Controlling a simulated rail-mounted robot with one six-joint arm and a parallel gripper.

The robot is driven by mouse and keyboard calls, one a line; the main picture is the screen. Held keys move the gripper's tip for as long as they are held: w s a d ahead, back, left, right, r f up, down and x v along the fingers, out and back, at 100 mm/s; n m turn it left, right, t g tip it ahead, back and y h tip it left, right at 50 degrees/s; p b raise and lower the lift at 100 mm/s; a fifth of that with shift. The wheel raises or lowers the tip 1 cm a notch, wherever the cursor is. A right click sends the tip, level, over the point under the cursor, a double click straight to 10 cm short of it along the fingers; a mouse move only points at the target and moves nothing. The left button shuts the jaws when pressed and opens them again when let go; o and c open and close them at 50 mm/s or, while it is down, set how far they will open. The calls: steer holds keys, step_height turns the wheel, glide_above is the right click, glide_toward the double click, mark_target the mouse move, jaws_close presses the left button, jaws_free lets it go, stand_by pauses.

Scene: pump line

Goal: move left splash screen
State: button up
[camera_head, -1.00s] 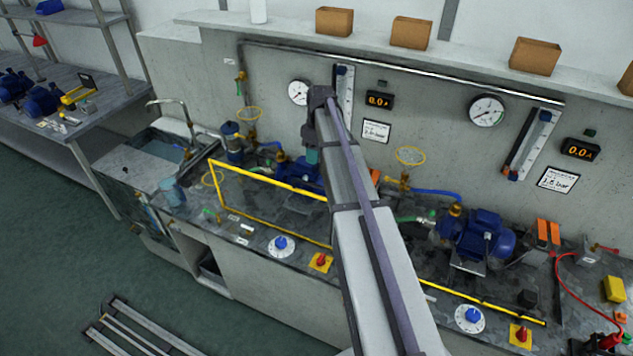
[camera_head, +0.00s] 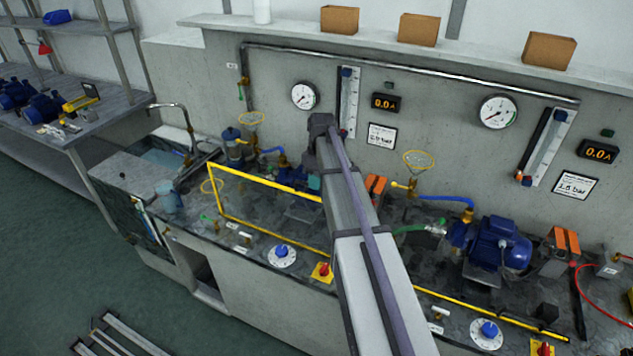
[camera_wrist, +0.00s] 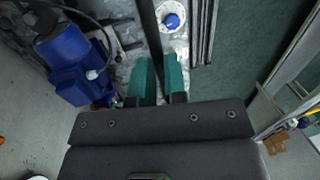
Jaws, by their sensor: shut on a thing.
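The left splash screen (camera_head: 268,182) is a clear panel in a yellow frame, standing upright along the left part of the bench. Its right end is hidden behind my arm in the head view. My gripper shows in the wrist view (camera_wrist: 161,78) with two green fingers shut on a thin dark upright bar (camera_wrist: 151,35), which looks like the screen's edge. In the head view only a bit of teal finger shows beside my arm, near the screen's top edge.
A blue pump (camera_head: 498,243) stands on the right, behind a low yellow strip (camera_head: 480,311). A blue-knobbed dial (camera_head: 282,255) and red switch (camera_head: 322,271) lie in front of the screen. A sink (camera_head: 165,160) is at left. Gauges (camera_head: 304,95) hang on the wall.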

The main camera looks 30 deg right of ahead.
mark_target(316, 238)
jaws_close()
step_height(316, 238, down, 26)
steer(key=b, duration=2.6)
steer(key=shift+s+f, duration=0.1)
steer(key=shift+f, duration=0.1)
steer(key=shift+o, duration=1.8)
jaws_free()
steer(key=shift+o, duration=1.1)
